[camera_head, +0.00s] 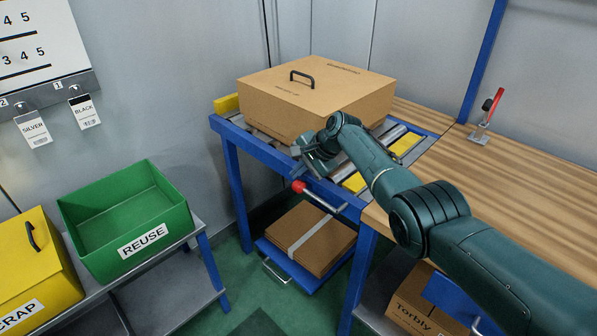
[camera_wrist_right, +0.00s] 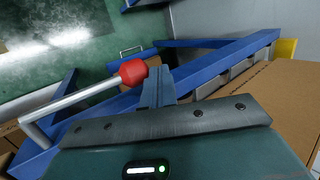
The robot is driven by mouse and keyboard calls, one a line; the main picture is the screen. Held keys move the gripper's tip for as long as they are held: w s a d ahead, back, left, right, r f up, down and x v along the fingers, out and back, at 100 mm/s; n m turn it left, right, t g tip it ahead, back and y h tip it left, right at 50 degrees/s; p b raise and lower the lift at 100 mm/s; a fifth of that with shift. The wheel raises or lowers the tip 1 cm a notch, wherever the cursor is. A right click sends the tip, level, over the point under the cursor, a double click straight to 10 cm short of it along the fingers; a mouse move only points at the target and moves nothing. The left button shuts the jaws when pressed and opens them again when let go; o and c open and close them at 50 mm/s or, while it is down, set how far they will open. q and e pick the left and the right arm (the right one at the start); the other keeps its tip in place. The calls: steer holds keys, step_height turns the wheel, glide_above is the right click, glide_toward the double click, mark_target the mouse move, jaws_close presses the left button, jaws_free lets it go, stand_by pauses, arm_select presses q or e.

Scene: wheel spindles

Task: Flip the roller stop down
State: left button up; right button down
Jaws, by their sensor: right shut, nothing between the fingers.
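A grey lever with a red knob (camera_head: 299,187) sticks out from the front side of the blue roller table and looks like the roller stop. Its bent rod slopes down to the right from the knob. My right gripper (camera_head: 308,152) is shut and empty, above the knob by the front edge of the table. In the right wrist view the red knob (camera_wrist_right: 133,72) is right beside the closed fingertips (camera_wrist_right: 157,75), and the rod runs to the lower left. I cannot tell whether they touch. My left gripper is not in view.
A large cardboard box (camera_head: 315,90) with a black handle sits on the rollers, close behind my right gripper. Yellow strips (camera_head: 356,181) lie among the rollers. A wooden bench (camera_head: 500,190) is at right; a green REUSE bin (camera_head: 125,207) is at left.

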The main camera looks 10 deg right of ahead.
stand_by(0.4)
